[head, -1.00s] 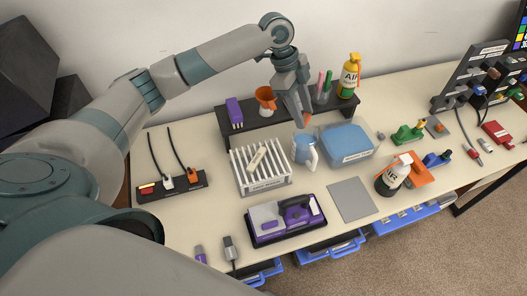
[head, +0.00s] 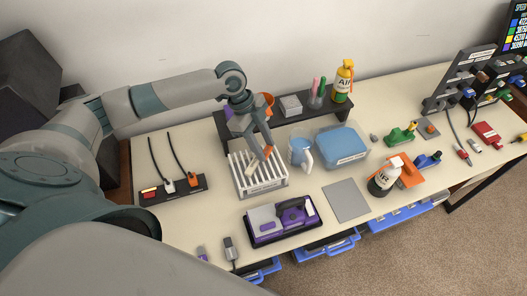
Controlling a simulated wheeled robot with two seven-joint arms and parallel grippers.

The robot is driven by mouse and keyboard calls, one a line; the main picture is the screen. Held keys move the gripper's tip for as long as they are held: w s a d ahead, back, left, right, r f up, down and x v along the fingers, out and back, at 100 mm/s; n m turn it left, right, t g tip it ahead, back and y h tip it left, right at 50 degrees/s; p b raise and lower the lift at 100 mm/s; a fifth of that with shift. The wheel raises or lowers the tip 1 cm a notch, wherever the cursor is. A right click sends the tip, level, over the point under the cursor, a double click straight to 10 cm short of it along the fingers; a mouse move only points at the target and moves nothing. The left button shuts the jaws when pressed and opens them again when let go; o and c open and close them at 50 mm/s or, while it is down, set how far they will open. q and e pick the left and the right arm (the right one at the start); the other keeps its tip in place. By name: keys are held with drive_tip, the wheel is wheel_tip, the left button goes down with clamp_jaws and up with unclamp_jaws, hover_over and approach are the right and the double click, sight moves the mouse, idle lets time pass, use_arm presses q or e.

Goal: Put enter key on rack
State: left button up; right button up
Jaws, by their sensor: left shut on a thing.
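The white slatted rack (head: 272,186) stands on the table left of centre, with a label on its front. A small cream key (head: 251,170), which looks like the enter key, is at the top of the rack, tilted across the slats. My left gripper (head: 259,161) reaches down from above with its orange-tipped fingers over the rack and is shut on the cream key. The fingers partly hide the key, and I cannot tell whether it touches the slats. My right gripper is not in view.
A dark shelf (head: 325,113) stands behind the rack. A blue-and-white jug (head: 301,152) and a blue box (head: 342,146) stand just right of it. A purple device on a tray (head: 283,219) lies in front, and a power strip (head: 173,189) is to the left.

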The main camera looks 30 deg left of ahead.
use_arm(q)
drive_tip(key=shift+f+p, duration=0.35)
drive_tip(key=shift+f, duration=0.15)
wheel_tip(320, 180, down, 2)
drive_tip(key=shift+p, duration=0.45)
drive_tip(key=shift+f, duration=0.5)
drive_tip(key=o, duration=1)
